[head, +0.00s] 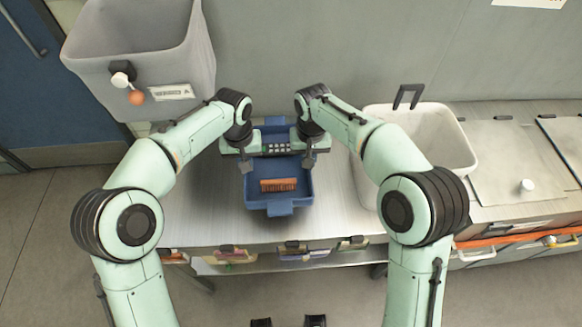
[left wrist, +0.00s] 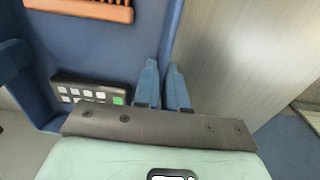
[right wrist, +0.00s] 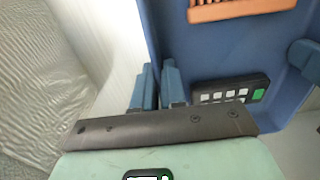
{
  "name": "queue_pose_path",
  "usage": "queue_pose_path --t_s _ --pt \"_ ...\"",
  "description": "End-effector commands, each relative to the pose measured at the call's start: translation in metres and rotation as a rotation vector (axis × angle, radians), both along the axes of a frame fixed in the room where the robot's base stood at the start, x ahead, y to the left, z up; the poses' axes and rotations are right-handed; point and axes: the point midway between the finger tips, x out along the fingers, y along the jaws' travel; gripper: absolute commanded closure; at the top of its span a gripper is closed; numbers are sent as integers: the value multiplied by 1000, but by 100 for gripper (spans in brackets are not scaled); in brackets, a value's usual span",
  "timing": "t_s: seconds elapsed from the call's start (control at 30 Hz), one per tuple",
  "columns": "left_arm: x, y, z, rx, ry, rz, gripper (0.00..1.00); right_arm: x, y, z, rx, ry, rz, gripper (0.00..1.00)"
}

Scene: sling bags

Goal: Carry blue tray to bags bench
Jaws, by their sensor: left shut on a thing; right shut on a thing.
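The blue tray (head: 262,195) is over the metal bench top in the middle of the head view. I cannot tell whether it rests on the bench or hangs just above it. It holds an orange-brown brush-like piece (head: 279,185) and a dark keypad device (head: 276,148). My left gripper (head: 246,163) is shut on the tray's left wall; the wall between its fingers shows in the left wrist view (left wrist: 163,85). My right gripper (head: 308,160) is shut on the tray's right wall, also in the right wrist view (right wrist: 158,85).
A grey bin (head: 150,65) stands at the back left, with an orange ball on its front. A white bin (head: 455,150) stands right of the tray. Metal counters (head: 520,165) with a white knob continue right. Bare bench top (head: 195,205) lies left of the tray. Drawers with coloured contents sit below.

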Motion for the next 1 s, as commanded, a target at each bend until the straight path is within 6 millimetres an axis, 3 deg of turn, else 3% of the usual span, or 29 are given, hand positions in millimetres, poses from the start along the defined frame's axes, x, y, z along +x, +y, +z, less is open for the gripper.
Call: queue_pose_path --t_s 0.37,1.0 --pt "-2 0 -7 0 3 0 100 -2 0 -7 0 4 0 100" --pt "-16 0 -61 0 28 0 100 -16 0 -61 0 28 0 100"
